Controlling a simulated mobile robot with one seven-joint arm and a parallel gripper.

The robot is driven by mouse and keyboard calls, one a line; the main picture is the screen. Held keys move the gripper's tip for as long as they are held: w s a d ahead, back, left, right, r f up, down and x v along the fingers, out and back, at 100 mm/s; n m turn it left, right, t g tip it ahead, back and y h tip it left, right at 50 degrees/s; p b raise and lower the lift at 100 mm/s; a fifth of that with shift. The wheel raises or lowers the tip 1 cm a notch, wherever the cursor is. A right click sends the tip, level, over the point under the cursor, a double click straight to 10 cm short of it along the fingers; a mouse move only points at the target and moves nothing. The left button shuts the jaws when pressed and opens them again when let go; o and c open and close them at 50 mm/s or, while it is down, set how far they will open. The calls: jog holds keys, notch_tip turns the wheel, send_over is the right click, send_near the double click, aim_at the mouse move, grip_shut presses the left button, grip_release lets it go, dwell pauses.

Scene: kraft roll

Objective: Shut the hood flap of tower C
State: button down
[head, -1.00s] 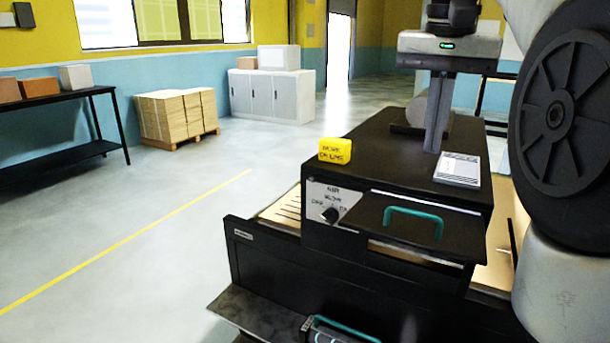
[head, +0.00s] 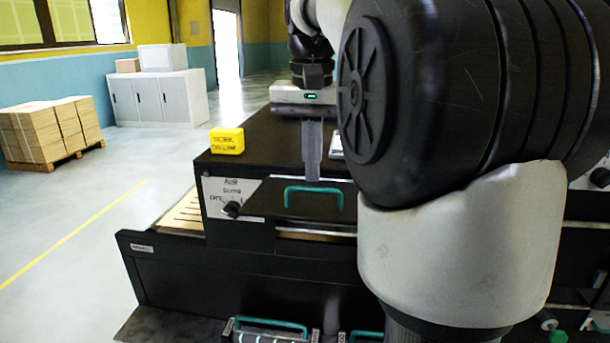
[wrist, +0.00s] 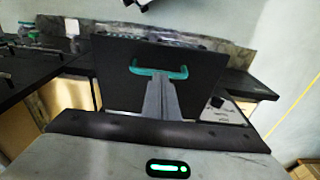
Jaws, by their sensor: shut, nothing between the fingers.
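The hood flap (head: 268,203) is a black panel with a teal handle (head: 315,190). It juts out from the front of a black tower housing (head: 262,150) and looks open. No letter C is readable on the tower. My gripper (head: 312,178) is shut and empty, pointing down just behind the handle in the head view. In the wrist view the flap (wrist: 115,75) fills the middle, and my gripper (wrist: 156,82) overlaps the near side of the handle (wrist: 145,71). I cannot tell whether the fingers touch the flap.
A yellow block (head: 227,141) sits on the housing's top. A dark knob (head: 231,209) is on the white panel left of the flap. More teal handles (head: 270,323) are lower in front. My arm hides the right side.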

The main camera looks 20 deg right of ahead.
jog(key=shift+f, duration=0.6)
jog(key=shift+f, duration=0.1)
